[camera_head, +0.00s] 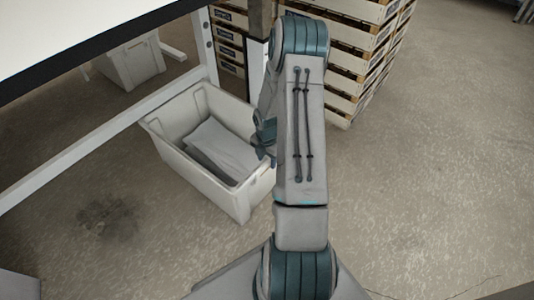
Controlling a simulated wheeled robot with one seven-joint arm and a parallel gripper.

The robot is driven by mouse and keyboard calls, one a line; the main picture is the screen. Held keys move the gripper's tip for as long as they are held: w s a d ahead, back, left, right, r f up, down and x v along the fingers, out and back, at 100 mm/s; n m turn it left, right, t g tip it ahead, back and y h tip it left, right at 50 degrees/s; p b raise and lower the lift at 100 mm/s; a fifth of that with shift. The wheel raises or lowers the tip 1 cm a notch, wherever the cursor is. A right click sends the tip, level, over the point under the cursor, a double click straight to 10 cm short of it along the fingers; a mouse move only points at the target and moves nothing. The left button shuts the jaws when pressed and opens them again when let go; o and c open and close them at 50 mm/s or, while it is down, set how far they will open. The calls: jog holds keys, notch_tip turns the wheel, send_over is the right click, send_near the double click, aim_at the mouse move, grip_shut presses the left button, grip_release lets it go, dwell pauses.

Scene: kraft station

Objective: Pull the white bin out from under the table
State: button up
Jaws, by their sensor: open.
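The white bin (193,170) stands on the floor by the table's white leg, with part of its far left side under the table frame. It is open at the top and a light grey, flat-looking item (222,148) lies inside. My gripper (264,140) is at the bin's right rim, partly hidden behind my own arm. The fingertips are hard to make out, and I cannot tell whether they touch the rim. Nothing shows held in it. The table (85,38) has a white top with a dark edge and fills the upper left.
A second white bin (133,63) stands farther back under the table. A white table rail (100,135) runs diagonally past the near bin. Stacked wooden crates (350,60) stand behind my arm. The floor (450,170) to the right and the floor in front of the bin are clear.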

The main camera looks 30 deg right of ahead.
jog(key=shift+f+b, duration=0.55)
jog(key=shift+f, duration=1.25)
grip_shut()
